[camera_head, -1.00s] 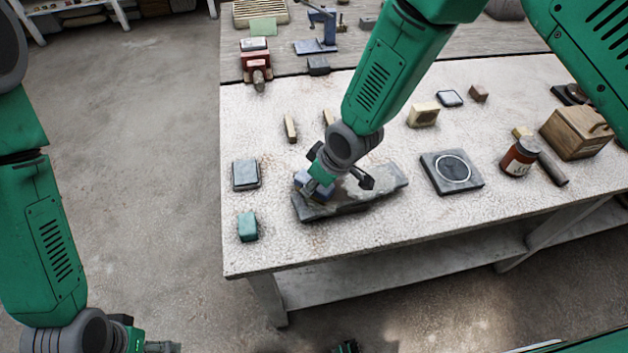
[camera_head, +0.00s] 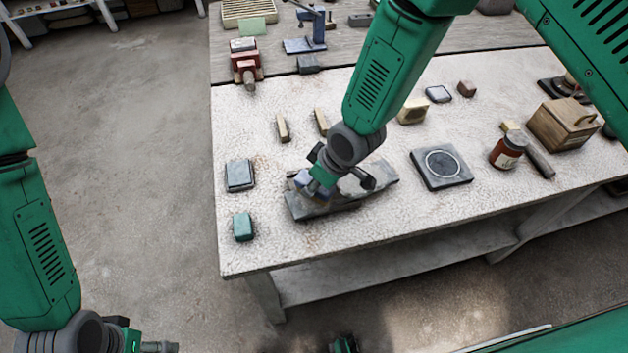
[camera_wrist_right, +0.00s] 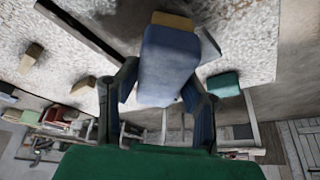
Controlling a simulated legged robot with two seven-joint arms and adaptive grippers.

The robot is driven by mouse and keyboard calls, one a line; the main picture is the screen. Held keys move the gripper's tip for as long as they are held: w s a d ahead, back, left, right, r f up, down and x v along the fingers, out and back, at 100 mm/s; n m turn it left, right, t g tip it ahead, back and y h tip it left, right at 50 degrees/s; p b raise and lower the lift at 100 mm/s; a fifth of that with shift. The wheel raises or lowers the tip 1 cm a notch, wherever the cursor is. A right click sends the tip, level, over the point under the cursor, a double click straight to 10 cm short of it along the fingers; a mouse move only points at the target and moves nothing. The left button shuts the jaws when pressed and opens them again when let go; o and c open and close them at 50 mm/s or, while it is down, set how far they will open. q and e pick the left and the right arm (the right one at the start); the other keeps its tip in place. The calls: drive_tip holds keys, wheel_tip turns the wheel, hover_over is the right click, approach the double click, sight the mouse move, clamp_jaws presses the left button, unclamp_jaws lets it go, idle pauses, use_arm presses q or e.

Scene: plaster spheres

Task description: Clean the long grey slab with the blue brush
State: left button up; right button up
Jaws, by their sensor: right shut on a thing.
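The long grey slab (camera_head: 378,180) lies near the front edge of the white-speckled table, partly hidden by my right arm. My right gripper (camera_head: 322,188) is over the slab's left part, shut on the blue brush (camera_head: 301,180). In the right wrist view the blue brush (camera_wrist_right: 168,65) sits between the fingers of my right gripper (camera_wrist_right: 158,92), with a tan end pointing away. The head view does not show clearly whether the brush touches the slab. My left gripper (camera_head: 158,347) is only partly in view at the bottom left, away from the table.
A teal block (camera_head: 243,227) and a grey block (camera_head: 239,175) lie left of the slab. A dark square plate with a ring (camera_head: 441,167) lies to the right, then a brown jar (camera_head: 508,151) and a wooden box (camera_head: 563,124). Two small tan pieces (camera_head: 283,128) lie behind.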

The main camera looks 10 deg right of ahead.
drive_tip(key=shift+f+b, duration=0.45)
drive_tip(key=shift+f, duration=0.15)
drive_tip(key=shift+s+d+r, duration=0.1)
drive_tip(key=shift+s+d, duration=0.2)
drive_tip(key=shift+d, duration=0.05)
drive_tip(key=shift+s+d+p, duration=0.4)
drive_tip(key=shift+s+d, duration=0.05)
drive_tip(key=shift+a, duration=0.1)
